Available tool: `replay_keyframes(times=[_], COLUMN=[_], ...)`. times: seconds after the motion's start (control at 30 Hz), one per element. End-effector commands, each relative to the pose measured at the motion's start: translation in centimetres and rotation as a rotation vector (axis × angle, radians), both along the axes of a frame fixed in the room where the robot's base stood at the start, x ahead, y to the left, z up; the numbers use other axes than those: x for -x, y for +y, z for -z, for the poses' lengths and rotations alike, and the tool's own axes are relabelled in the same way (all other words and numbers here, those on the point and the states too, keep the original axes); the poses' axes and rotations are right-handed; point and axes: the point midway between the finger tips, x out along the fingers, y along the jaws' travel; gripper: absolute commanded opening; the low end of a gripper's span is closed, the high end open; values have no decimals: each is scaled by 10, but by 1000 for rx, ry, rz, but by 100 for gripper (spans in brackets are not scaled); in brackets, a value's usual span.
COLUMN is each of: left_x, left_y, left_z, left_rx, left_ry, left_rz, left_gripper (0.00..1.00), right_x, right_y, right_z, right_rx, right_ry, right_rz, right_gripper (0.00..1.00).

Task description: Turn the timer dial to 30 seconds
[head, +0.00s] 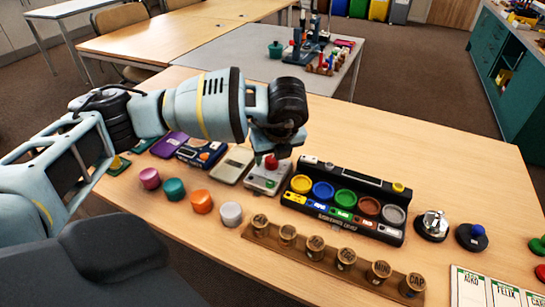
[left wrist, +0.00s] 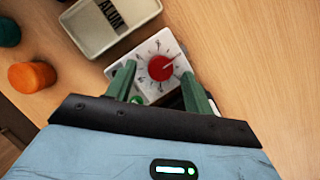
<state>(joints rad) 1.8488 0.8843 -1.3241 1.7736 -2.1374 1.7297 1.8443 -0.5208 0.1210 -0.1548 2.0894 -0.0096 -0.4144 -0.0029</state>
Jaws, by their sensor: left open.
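The timer (head: 262,184) is a pale box on the table under my left gripper. The left wrist view shows its white face (left wrist: 147,48) with dark marks around a red dial (left wrist: 160,68). The dial's white pointer is directed to the upper right; the marks are too small to read. The red dial also shows in the head view (head: 271,161). My left gripper (left wrist: 158,72) is open, its green fingers on either side of the dial with gaps visible. In the head view the gripper (head: 270,157) partly covers the timer. My right gripper is not in view.
A grey tray (head: 235,165) lies left of the timer. A black rack (head: 327,208) with coloured cups stands close to its right. Pink, teal, orange and white knobs (head: 201,201) sit in front left; a wooden strip (head: 314,258) with corks lies in front.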

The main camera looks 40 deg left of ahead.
Motion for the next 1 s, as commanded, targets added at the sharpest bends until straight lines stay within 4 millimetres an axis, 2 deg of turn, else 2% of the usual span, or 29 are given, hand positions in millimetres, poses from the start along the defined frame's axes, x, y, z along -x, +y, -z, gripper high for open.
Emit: replay_keyframes(times=[0.17,0.47,0.57,0.8,0.83,1.0], left_x=[-3,-3,-3,-3,-3,-3], left_y=[5,6,6,6,6,6], left_z=[14,16,16,16,16,16], left_rx=[1,0,0,0,0,0], left_ry=[1,0,0,0,0,0], left_rz=[0,0,0,0,0,8], left_gripper=[53,53,42,11,8,8], right_x=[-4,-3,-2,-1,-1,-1], right_y=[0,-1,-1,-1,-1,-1], right_z=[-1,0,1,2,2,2], right_rx=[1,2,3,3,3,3], right_ry=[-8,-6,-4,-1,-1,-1], right_rz=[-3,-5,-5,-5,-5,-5], right_gripper=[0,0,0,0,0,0])
